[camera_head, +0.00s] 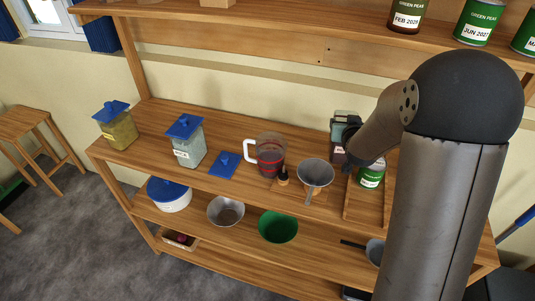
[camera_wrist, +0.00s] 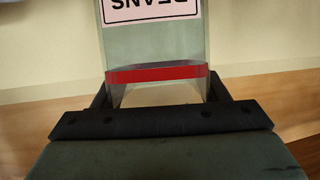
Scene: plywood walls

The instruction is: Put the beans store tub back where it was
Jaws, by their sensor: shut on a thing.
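In the head view the tub (camera_head: 338,155) is at the back of the middle shelf, largely hidden by my gripper (camera_head: 352,145). I cannot tell whether it touches the shelf. A loose blue lid (camera_head: 224,165) lies on the shelf to the left.
On the shelf (camera_head: 235,133), a yellow-filled tub (camera_head: 117,130) and a pale-filled tub (camera_head: 186,145) have blue lids. Shelf space behind the jug is clear.

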